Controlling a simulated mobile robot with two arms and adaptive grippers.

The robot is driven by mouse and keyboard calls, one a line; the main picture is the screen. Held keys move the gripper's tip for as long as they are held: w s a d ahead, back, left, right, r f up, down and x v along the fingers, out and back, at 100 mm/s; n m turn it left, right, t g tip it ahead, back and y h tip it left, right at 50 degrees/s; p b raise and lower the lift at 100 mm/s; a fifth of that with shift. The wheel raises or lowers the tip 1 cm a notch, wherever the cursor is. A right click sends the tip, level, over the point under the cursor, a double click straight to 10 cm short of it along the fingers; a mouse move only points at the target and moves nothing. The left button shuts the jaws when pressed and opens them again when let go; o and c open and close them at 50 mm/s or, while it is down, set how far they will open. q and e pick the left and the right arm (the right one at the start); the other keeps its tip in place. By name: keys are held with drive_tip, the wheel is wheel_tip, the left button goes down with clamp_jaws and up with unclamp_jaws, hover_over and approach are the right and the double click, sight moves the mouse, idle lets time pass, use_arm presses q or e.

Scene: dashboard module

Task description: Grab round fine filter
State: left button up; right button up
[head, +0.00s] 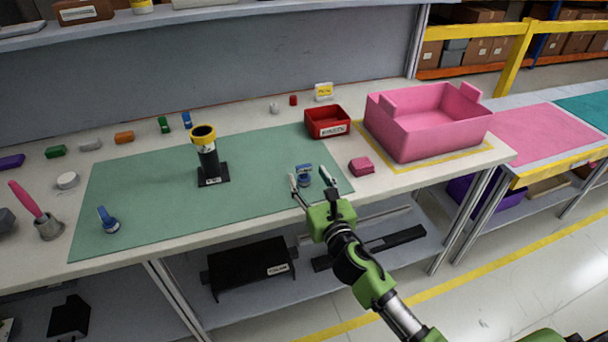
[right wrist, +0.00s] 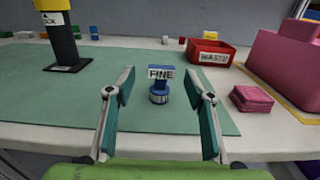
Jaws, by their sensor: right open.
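The round fine filter (right wrist: 159,88) is a small blue piece with a white "FINE" label and a pale round base. It stands on the green mat (right wrist: 60,108), and also shows in the head view (head: 304,175). My right gripper (right wrist: 160,92) is open, its fingers spread to the left and right of the filter. The filter appears between and beyond the fingertips, with no visible contact. In the head view my right gripper (head: 312,182) is at the mat's front right edge. My left gripper is not in view.
A black stand with a yellow top (head: 208,155) is left of the filter. Another blue piece (head: 108,221) lies farther left.

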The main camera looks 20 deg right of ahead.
sight(305, 168)
drive_tip(key=w, duration=0.5)
drive_tip(key=shift+w, duration=0.1)
drive_tip(key=shift+r, duration=0.1)
drive_tip(key=shift+c, duration=0.5)
drive_tip(key=c, duration=0.9)
drive_tip(key=shift+o, duration=0.2)
